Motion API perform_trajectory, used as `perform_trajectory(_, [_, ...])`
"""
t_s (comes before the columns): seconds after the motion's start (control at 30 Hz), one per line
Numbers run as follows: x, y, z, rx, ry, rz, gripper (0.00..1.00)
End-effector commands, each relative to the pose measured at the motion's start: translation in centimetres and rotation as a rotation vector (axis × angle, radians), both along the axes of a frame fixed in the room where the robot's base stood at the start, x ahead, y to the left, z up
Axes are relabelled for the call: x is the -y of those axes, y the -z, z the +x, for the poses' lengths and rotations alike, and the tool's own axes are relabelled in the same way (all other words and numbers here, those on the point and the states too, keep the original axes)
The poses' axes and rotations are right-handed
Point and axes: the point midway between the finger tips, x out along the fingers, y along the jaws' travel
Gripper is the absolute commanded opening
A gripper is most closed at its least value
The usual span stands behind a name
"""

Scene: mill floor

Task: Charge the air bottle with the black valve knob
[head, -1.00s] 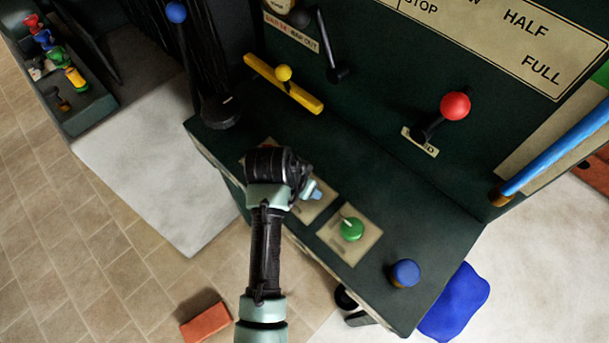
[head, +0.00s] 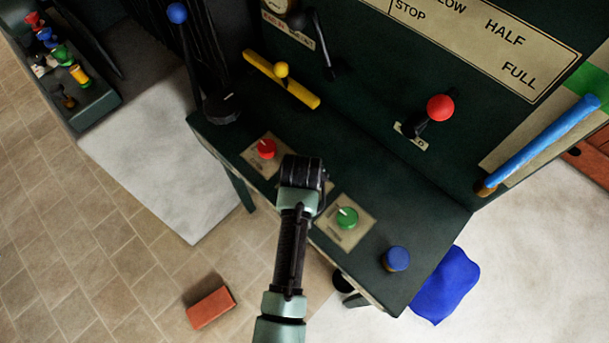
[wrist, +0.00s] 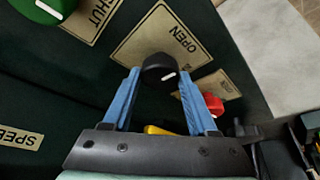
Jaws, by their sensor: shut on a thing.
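The black valve knob (wrist: 160,68) sits on a pale plate (wrist: 150,32) that reads "OPEN". Its white pointer mark faces the lower right of the wrist view. My gripper (wrist: 160,77) has its two blue fingers on either side of the knob, shut on it. In the head view my wrist (head: 302,172) is over the console between the red knob (head: 267,149) and the green knob (head: 347,217), and hides the black knob and the fingertips. I cannot make out the air bottle.
The red knob (wrist: 213,104) and green knob (wrist: 45,8) flank the black one. A blue knob (head: 396,258) is at the console's right end. Behind stand a yellow bar (head: 281,80), a red-balled lever (head: 439,108) and a blue handle (head: 545,142). A brick (head: 210,307) lies on the floor.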

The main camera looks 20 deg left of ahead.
Motion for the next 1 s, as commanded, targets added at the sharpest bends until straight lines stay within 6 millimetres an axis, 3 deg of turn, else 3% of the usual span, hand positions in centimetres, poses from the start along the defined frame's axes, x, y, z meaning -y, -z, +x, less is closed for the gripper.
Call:
perform_trajectory(0.33, [0.0, -0.1, 0.1, 0.003, -0.002, 0.000, 0.03])
perform_trajectory(0.37, [0.0, -0.1, 0.1, 0.003, -0.002, 0.000, 0.62])
perform_trajectory(0.5, [0.0, -0.1, 0.1, 0.002, -0.001, 0.000, 0.87])
perform_trajectory(0.83, [0.0, -0.1, 0.0, 0.001, -0.001, 0.000, 0.89])
perform_trajectory(1.0, [0.2, -1.5, -0.4, 0.003, -0.001, 0.001, 0.89])
